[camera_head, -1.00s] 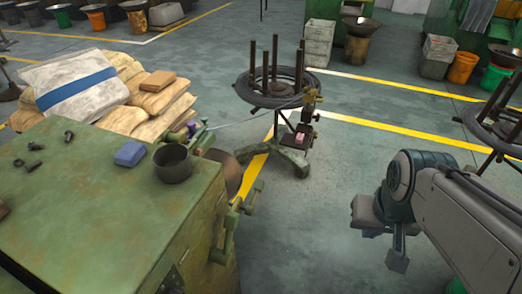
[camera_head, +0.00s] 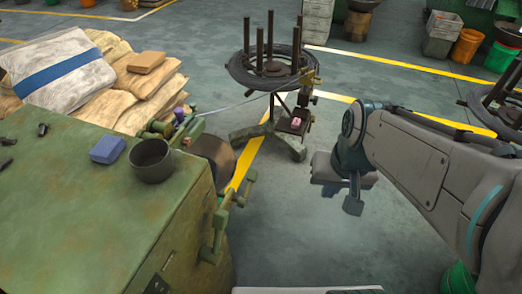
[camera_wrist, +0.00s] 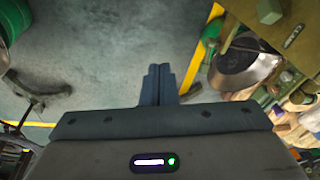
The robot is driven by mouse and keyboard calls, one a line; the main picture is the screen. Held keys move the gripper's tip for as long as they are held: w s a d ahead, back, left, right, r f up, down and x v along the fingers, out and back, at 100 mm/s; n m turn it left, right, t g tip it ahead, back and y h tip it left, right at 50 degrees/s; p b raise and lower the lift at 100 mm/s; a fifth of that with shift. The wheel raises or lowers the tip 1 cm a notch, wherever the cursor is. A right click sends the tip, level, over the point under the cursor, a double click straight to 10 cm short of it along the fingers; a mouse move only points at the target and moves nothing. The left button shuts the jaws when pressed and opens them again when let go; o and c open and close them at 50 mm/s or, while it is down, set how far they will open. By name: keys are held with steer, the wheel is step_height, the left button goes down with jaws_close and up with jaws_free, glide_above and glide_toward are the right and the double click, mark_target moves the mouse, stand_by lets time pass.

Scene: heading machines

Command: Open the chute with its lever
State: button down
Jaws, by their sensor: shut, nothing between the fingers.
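The green machine (camera_head: 120,220) fills the lower left of the head view. On its right side is a green bar with knobbed ends (camera_head: 219,222), which looks like the lever. Just above it a brown, rounded part (camera_head: 213,155), perhaps the chute, sticks out. In the wrist view a dark rounded pan-like part (camera_wrist: 240,68) shows at the upper right; I cannot tell whether it is the same part. My gripper (camera_head: 354,207) points down over open floor, right of the machine and apart from the lever. Its fingers (camera_wrist: 159,70) are together and empty.
A wire-coil stand (camera_head: 270,70) with splayed feet stands behind the machine's right side. Sacks (camera_head: 95,75) lie behind the machine. A cup (camera_head: 151,160) and a blue block (camera_head: 107,150) sit on its top. Floor between machine and gripper is clear.

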steer(key=w+a+f+m+g+y+b, duration=0.1)
steer(key=w+a+f+m+y+b, duration=0.3)
steer(key=w+f+b, duration=0.45)
steer(key=w+a+f+m+g+y+b, duration=0.1)
steer(key=w+a+f+m+y+b, duration=0.35)
steer(key=f, duration=0.75)
steer(key=w+d+f+m+t+y+b, duration=0.1)
steer(key=w+f+m+t+b, duration=0.1)
steer(key=w+f+m, duration=0.3)
steer(key=w+d+f+m+t+y+b, duration=0.2)
steer(key=w+f+m+t+b, duration=0.1)
steer(key=w+f, duration=0.7)
step_height(320, 180, down, 4)
steer(key=shift+w+f+m+t, duration=0.2)
steer(key=shift+m+t, duration=0.5)
steer(key=shift+m, duration=0.15)
steer(key=shift+a+y, duration=0.1)
steer(key=shift+y, duration=0.15)
steer(key=b+x, duration=0.2)
steer(key=x, duration=0.8)
steer(key=r, duration=0.2)
steer(key=s+r, duration=0.1)
steer(key=shift+s+a+r, duration=0.2)
steer(key=shift+r, duration=0.2)
